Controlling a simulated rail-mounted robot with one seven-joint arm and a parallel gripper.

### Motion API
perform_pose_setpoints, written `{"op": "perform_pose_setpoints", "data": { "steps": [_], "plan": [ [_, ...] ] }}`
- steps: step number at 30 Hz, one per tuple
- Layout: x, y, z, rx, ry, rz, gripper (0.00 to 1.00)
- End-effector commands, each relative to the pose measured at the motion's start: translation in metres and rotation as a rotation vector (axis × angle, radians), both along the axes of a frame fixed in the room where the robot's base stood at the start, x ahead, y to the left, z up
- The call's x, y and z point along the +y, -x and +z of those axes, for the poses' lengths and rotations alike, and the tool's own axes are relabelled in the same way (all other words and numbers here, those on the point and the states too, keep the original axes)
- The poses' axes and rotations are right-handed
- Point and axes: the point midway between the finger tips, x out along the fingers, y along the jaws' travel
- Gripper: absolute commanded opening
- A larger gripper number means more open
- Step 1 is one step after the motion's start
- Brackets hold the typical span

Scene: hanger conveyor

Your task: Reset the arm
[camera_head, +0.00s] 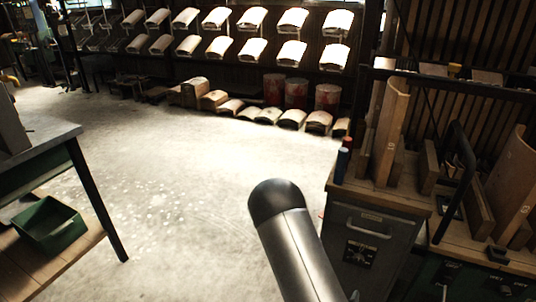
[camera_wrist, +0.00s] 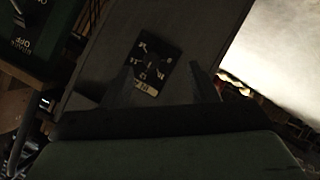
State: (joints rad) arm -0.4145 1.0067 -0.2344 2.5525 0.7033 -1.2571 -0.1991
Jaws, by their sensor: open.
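My gripper (camera_wrist: 161,76) shows in the wrist view with its two dark fingers apart and nothing visible between them. It points at the front of a grey cabinet (camera_wrist: 205,30). A black label plate (camera_wrist: 152,64) on that cabinet shows between and beyond the fingers. In the head view my grey arm link with a dark rounded end stands at the bottom centre, left of the cabinet (camera_head: 348,222). The gripper itself cannot be made out in the head view. The wrist picture is dark, so the distance to the cabinet is hard to tell.
A workbench (camera_head: 480,250) with curved wooden pieces (camera_head: 389,120) stands at right. A table (camera_head: 38,140) with a green bin (camera_head: 48,226) below is at left. Red drums (camera_head: 296,93) and curved pieces line the back under hanging panels (camera_head: 220,18). The floor between is open.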

Motion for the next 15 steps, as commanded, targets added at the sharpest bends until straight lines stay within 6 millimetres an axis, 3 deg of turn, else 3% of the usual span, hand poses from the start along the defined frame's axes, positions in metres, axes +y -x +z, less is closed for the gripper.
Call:
{"op": "perform_pose_setpoints", "data": {
  "steps": [1,5,8,11,15],
  "plan": [
    [0.01,-0.007,0.027,0.025,-0.11,-0.031,0.54],
    [0.041,-0.014,0.065,0.144,-0.366,-0.062,0.54],
    [0.067,-0.012,0.107,0.243,-0.526,-0.053,0.54],
    [0.09,-0.003,0.157,0.347,-0.649,-0.025,0.54],
    [0.11,0.025,0.235,0.499,-0.748,0.029,0.54]
  ]
}}
